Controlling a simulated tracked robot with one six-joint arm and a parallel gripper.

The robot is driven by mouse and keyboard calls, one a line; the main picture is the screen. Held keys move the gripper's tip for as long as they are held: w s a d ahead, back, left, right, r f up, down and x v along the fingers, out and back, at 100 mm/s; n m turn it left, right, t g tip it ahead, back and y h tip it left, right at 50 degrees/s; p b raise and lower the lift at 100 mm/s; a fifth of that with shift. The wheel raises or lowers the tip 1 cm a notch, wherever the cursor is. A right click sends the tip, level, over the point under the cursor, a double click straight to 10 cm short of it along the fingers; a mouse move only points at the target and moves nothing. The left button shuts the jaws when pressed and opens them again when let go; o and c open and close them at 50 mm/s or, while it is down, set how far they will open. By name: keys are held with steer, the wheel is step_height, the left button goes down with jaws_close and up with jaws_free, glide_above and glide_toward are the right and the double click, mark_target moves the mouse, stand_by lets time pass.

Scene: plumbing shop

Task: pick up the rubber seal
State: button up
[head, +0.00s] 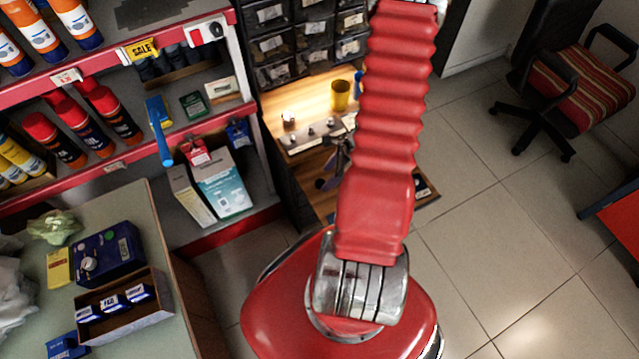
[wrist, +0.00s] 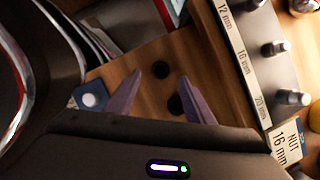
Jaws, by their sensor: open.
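Two small black round pieces lie on a wooden surface in the wrist view. One black piece (wrist: 160,70) is between my fingertips in the picture, and the other black piece (wrist: 176,104) is closer to the palm. They look like rubber seals, but I cannot tell whether they are rings or discs, or which one is the seal. My gripper (wrist: 160,72) is open, its two purple-grey fingers apart on either side of them, with nothing held. Its height above the wood is unclear.
A metal rack (wrist: 252,60) with pegs, marked 12, 16 and 20 mm, stands close right of my fingers. A "NUT 16 mm" card (wrist: 286,143) is beside it. A blue item with a white disc (wrist: 90,99) is at left. A yellow cup (head: 341,95) stands behind the rack.

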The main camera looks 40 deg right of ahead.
mark_target(320, 185)
steer(key=shift+x, duration=1.7)
steer(key=shift+d, duration=0.1)
steer(key=c, duration=1.1)
step_height(320, 185, up, 10)
steer(key=shift+w, duration=0.1)
